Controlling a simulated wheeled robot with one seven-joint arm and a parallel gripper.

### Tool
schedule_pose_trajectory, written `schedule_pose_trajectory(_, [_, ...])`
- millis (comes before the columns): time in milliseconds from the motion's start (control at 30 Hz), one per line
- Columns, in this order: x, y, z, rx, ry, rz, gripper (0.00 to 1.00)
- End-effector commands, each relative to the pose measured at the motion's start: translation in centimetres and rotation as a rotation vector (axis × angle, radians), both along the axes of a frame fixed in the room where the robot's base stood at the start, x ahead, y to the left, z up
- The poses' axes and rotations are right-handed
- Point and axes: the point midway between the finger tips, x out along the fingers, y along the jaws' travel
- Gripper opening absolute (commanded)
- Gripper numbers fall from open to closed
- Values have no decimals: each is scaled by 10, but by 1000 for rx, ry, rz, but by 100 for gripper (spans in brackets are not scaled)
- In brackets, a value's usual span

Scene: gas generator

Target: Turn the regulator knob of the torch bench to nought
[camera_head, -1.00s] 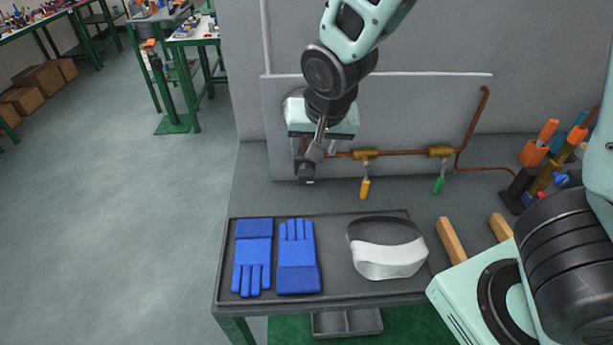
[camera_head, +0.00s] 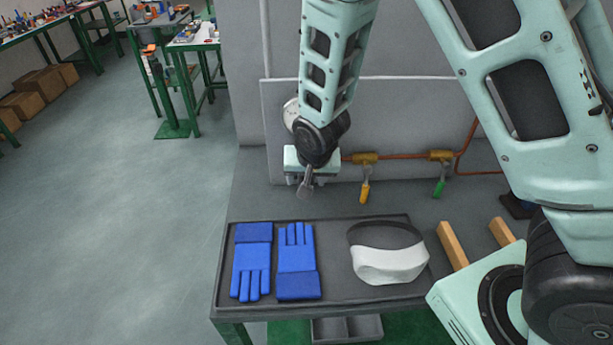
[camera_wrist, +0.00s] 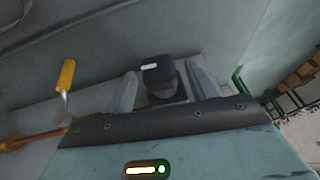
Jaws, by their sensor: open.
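The regulator knob (camera_wrist: 158,70) is a dark block with a short white mark on its face. In the wrist view it sits between the two fingers of my gripper (camera_wrist: 162,78), with a visible gap on each side. The fingers are open, and I cannot tell how far they reach along the knob. In the head view my gripper (camera_head: 304,178) is in front of the wall panel and hides the knob. A round white gauge (camera_head: 290,113) shows partly behind my arm.
A copper pipe (camera_head: 405,155) runs right along the panel, with a yellow-handled valve (camera_head: 364,190) and a green-handled valve (camera_head: 439,187). Below, a dark tray (camera_head: 335,297) holds blue gloves (camera_head: 252,262) and a white-banded visor (camera_head: 388,265).

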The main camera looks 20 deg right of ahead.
Motion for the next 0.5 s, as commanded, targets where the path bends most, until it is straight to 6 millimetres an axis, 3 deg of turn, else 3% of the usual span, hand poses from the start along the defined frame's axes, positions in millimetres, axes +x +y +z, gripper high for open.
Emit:
schedule_pose_trajectory(200, [0, 0, 0, 0, 0, 0, 56])
schedule_pose_trajectory(367, [0, 0, 0, 0, 0, 0, 12])
schedule_pose_trajectory(500, [0, 0, 0, 0, 0, 1, 12])
